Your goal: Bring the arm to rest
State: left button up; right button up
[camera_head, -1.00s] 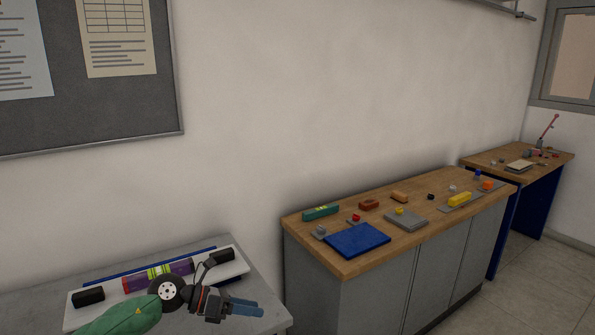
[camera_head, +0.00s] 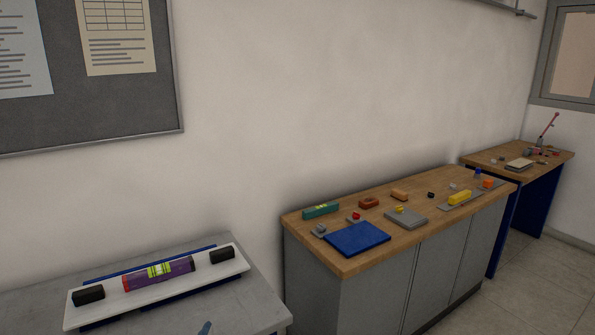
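Only a small blue-grey tip of my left gripper (camera_head: 205,328) shows at the bottom edge, over the front of the grey table (camera_head: 255,290). The rest of that gripper and its arm are out of the picture, so its opening is hidden. My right gripper is not in view. On the grey table lies a white board (camera_head: 205,280) with a black block (camera_head: 88,295) at its left end and another black block (camera_head: 222,256) at its right end. A purple level with a yellow-green vial (camera_head: 158,272) lies between the two blocks.
A wooden-topped cabinet (camera_head: 350,290) to the right bears a blue mat (camera_head: 357,239), a green level (camera_head: 321,211) and several small coloured blocks. A further table (camera_head: 520,165) stands at the far right. Floor (camera_head: 530,290) is clear at the lower right.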

pick_arm(q)
jog(key=s+a+f+n+g, duration=0.1)
jog(key=s+f+n+g, duration=0.2)
jog(key=s+f+g, duration=0.45)
jog(key=s+a+f+n+g, duration=0.15)
jog(key=s+f, duration=0.25)
jog(key=s, duration=0.7)
jog(key=s+f+n+g, duration=0.4)
jog(key=s+f+g, duration=0.15)
jog(key=s, duration=0.35)
jog(key=s+d+f, duration=0.1)
jog(key=d+f, duration=0.1)
jog(key=f, duration=1.3)
jog(key=s+d+f+g, duration=0.1)
jog(key=d+f, duration=0.2)
jog(key=f, duration=1.2)
jog(key=shift+s, duration=0.15)
